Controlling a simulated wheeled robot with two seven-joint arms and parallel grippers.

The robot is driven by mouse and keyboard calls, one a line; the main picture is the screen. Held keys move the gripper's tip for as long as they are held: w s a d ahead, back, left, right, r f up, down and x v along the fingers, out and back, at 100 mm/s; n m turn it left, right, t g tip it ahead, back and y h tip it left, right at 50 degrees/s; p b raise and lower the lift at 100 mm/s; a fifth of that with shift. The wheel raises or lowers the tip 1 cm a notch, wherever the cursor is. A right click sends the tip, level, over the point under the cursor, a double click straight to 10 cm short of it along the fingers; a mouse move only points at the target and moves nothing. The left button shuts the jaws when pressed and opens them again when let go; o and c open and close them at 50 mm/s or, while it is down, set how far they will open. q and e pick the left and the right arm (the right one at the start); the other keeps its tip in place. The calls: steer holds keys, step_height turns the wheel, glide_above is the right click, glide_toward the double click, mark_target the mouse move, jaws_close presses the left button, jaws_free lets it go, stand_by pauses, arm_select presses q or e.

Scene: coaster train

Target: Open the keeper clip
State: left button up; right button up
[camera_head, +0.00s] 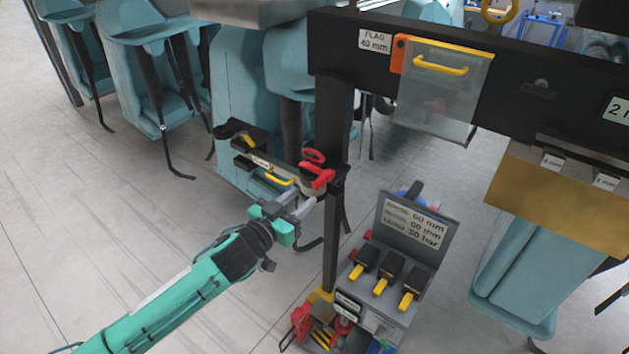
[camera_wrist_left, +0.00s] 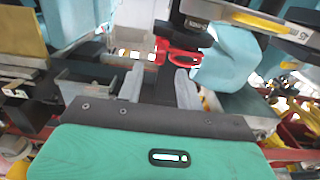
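A red clip-like part (camera_head: 318,175) with a red ring (camera_head: 314,156) above it sits at the right end of a dark bracket, beside the black post; I take it to be the keeper clip. Red also shows just beyond my fingers in the left wrist view (camera_wrist_left: 178,56). My left gripper (camera_head: 302,207) is just below and in front of the red part. Its two grey fingers (camera_wrist_left: 158,88) stand apart, with a dark surface seen between them; I see nothing clearly held. Whether the clip touches a fingertip cannot be told. My right gripper is out of view.
A black post (camera_head: 333,130) stands directly right of the clip. A bar with a yellow handle (camera_head: 279,179) runs left of it. Teal seats (camera_head: 150,70) hang behind. Open floor lies left.

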mark_target(314, 186)
arm_select(q)
steer(key=p+x, duration=0.1)
steer(key=x, duration=0.5)
steer(key=shift+w+d, duration=0.1)
jaws_close()
